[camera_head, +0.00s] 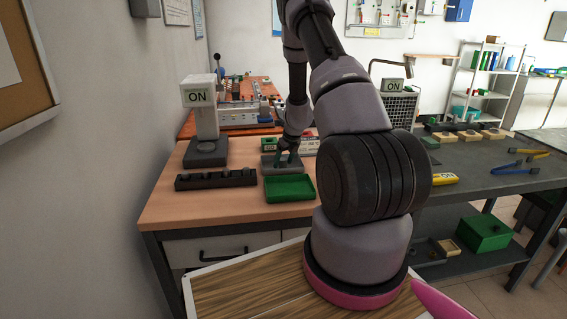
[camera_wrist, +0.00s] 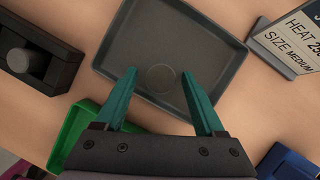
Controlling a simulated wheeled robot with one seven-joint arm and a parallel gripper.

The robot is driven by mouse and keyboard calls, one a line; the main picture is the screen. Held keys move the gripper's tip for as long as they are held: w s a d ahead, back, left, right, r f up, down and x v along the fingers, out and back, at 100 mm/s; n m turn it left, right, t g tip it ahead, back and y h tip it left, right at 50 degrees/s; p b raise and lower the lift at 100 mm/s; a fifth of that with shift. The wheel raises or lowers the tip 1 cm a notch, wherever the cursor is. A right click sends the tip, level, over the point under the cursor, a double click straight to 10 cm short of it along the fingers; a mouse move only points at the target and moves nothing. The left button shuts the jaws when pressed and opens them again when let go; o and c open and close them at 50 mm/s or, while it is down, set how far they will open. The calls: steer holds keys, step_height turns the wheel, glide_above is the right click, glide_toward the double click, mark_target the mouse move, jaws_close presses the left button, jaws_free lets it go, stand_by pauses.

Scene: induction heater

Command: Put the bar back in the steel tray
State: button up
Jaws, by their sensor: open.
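The grey steel tray (camera_wrist: 205,25) lies on the wooden table below my gripper (camera_wrist: 163,85). In the head view the tray (camera_head: 267,161) is partly behind my gripper (camera_head: 288,164). My gripper is open, with its two green fingers spread over the tray. A round grey shape (camera_wrist: 160,78) shows on the tray floor between the fingertips. I cannot tell whether it is the end of an upright bar or a mark on the floor. Nothing is visibly held.
A green tray (camera_head: 289,188) lies in front of the steel tray. A dark block (camera_head: 215,179) with several seats is to the left; a grey cylinder (camera_wrist: 20,62) shows in it. A device with an ON sign (camera_head: 198,97) stands behind. A HEAT/SIZE sign (camera_wrist: 290,38) stands beside the tray.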

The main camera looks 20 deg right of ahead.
steer(key=a+v, duration=0.1)
steer(key=v, duration=1.1)
steer(key=s+a+r+n+y, duration=0.1)
steer(key=s+a+r+n, duration=0.3)
steer(key=r, duration=0.4)
steer(key=s+a+r+n+t+y, duration=0.1)
steer(key=s+a+r+n, duration=0.1)
steer(key=a+r+n, duration=0.4)
steer(key=s+a+r+n+y, duration=0.1)
steer(key=s+a+r+n, duration=0.25)
steer(key=r, duration=0.55)
steer(key=s+a+r+n+t+h, duration=0.1)
steer(key=s+r+n, duration=0.3)
steer(key=s+n, duration=0.4)
steer(key=s+a+r+n, duration=0.3)
steer(key=s+n, duration=0.5)
steer(key=s, duration=0.5)
steer(key=shift+s+a+r+t+h, duration=0.2)
steer(key=shift+r+t+h, duration=0.2)
steer(key=shift+r, duration=0.35)
steer(key=shift+w, duration=0.1)
